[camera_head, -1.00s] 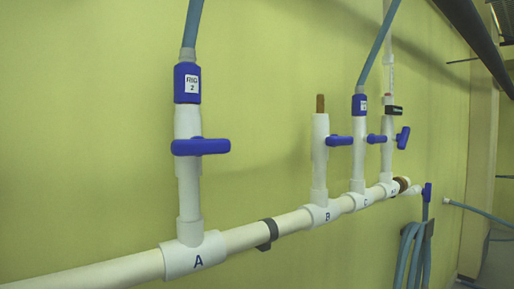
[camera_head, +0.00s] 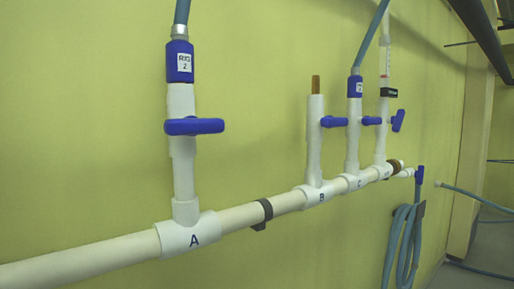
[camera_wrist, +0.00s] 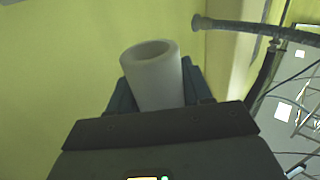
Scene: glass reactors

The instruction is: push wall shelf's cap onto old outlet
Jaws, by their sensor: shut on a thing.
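My gripper (camera_wrist: 160,90) shows in the wrist view, its dark fingers shut on a white, hollow cylindrical cap (camera_wrist: 152,72). The cap's round open end faces up and away from the gripper. In the head view, a white pipe runs along the wall with upright outlets marked A (camera_head: 183,160), B (camera_head: 315,145) and C (camera_head: 353,135), and another further right (camera_head: 382,140). A and C have blue fittings and hoses on top. B has a brown piece (camera_head: 316,85) on top. I cannot tell which outlet is the old one. My gripper and the wall shelf are not seen in the head view.
Blue valve handles (camera_head: 195,126) stick out from the outlets. A coiled blue hose (camera_head: 403,245) hangs at the right. In the wrist view, a grey hose (camera_wrist: 250,27) runs near the cap at upper right, with dark cables beyond.

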